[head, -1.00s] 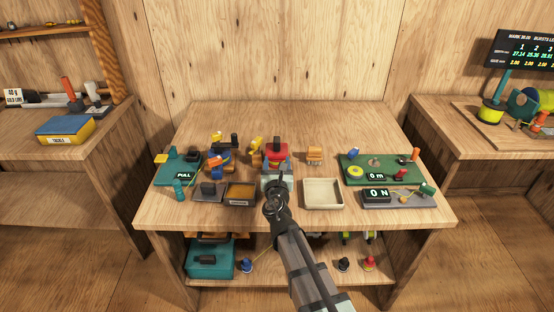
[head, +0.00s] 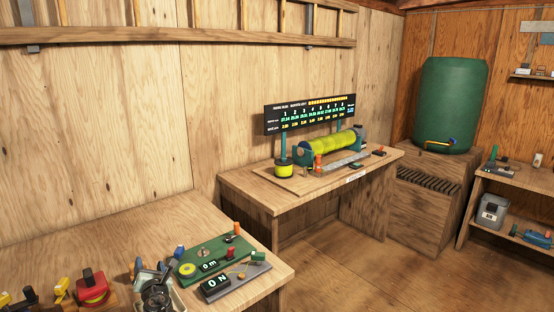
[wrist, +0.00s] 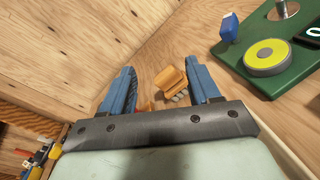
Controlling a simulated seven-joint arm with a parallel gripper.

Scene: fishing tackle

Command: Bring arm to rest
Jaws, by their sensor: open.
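My gripper (wrist: 162,90) is open, with its two blue fingers apart in the wrist view. An orange block-like object (wrist: 170,79) shows between the fingertips but appears to stand beyond them on the table, and nothing is held. In the head view the dark end of my arm (head: 157,294) is at the bottom, over the workbench (head: 110,240), in front of a pale tray (head: 180,302). The rest of my arm is out of the picture.
A green board (head: 215,252) with a yellow spool and a grey unit (head: 236,283) reading "ON" lie right of my gripper. A red reel (head: 92,290) is to the left. A second bench (head: 250,188) holds a display (head: 310,112). A green barrel (head: 449,105) stands far right.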

